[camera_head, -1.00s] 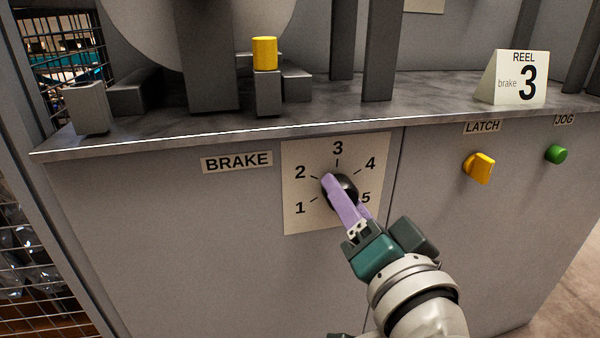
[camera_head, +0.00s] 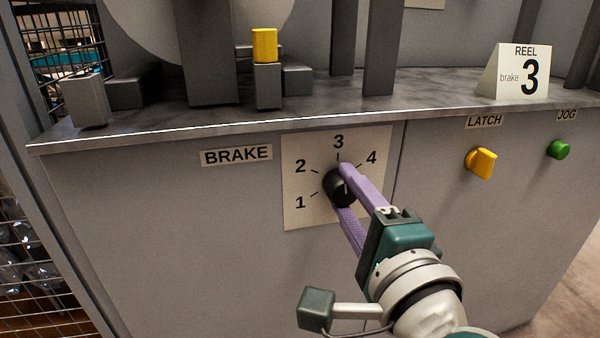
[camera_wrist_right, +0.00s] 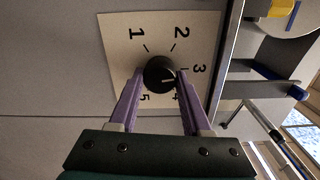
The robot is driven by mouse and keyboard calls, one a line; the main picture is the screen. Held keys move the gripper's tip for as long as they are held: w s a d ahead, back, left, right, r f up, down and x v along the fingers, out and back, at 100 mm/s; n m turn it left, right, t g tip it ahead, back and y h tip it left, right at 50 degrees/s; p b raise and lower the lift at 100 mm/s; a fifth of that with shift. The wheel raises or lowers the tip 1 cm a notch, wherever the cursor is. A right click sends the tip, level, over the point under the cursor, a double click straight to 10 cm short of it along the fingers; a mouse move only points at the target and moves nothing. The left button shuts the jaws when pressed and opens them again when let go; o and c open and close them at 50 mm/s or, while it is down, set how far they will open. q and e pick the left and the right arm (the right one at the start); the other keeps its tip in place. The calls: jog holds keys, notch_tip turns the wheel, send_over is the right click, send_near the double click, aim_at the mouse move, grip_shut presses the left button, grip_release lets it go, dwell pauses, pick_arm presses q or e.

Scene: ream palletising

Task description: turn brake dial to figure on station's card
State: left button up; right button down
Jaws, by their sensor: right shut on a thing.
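The black brake dial (camera_head: 338,190) sits on a pale plate (camera_head: 300,215) numbered 1 to 5, right of the BRAKE label (camera_head: 237,155). My right gripper (camera_head: 344,188) is shut on the dial, one purple finger above and one below. The right wrist view shows the fingers on both sides of the dial (camera_wrist_right: 157,68). The dial's white line points roughly towards the 3; its exact alignment is hard to tell. The 5 is hidden by the gripper in the head view. The station's card (camera_head: 518,73) reads "REEL brake 3". My left gripper is not in view.
A yellow latch knob (camera_head: 481,163) and a green jog button (camera_head: 558,149) are on the panel to the right. A yellow-topped post (camera_head: 265,46) stands on the ledge above. Wire mesh (camera_head: 28,245) borders the left side.

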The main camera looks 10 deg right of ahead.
jog(key=shift+m, duration=0.6)
jog(key=shift+c, duration=1.8)
grip_release()
jog(key=shift+s, duration=0.15)
jog(key=s+p, duration=0.1)
jog(key=s, duration=0.8)
jog(key=shift+s+d+p, duration=0.15)
jog(key=shift+s+p, duration=0.2)
